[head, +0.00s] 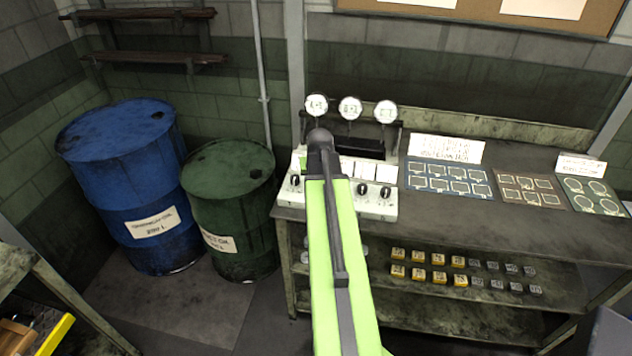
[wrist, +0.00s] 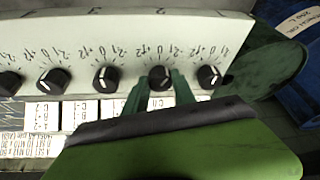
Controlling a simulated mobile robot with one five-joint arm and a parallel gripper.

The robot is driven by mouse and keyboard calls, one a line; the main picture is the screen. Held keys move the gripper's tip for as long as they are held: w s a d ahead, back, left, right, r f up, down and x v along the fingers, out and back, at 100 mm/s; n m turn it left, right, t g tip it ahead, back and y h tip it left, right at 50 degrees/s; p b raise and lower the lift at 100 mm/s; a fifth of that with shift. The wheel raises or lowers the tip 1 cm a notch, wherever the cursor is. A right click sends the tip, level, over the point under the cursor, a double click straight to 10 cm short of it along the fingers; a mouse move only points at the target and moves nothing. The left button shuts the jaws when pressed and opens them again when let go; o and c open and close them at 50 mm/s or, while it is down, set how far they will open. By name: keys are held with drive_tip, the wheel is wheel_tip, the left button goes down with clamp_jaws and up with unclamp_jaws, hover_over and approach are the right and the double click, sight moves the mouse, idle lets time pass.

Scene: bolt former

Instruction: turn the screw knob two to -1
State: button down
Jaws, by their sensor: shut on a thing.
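The white control panel (head: 376,207) stands at the left end of the bench. It fills the upper part of the wrist view (wrist: 120,38), seen upside down, with a row of several black knobs and printed scales. My gripper (wrist: 161,79) has its two green fingers closed on the sides of one knob, screw knob two (wrist: 160,74). This is second from the right in the wrist view. Its pointer's exact reading is too small to tell. An end knob (wrist: 209,76) is free beside it. In the head view my arm hides the gripper and the held knob.
Three round gauges (head: 350,107) stand above the panel. Label cards (wrist: 75,113) lie along it. Blue (head: 125,180) and green (head: 232,200) drums stand left of the bench. Marked trays (head: 447,179) lie to the right, with small yellow and grey blocks (head: 438,277) on the shelf below.

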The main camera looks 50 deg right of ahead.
drive_tip(key=shift+s+d, duration=0.1)
drive_tip(key=shift+d, duration=0.05)
drive_tip(key=c, duration=1.1)
unclamp_jaws()
drive_tip(key=shift+o, duration=0.3)
drive_tip(key=shift+r, duration=0.1)
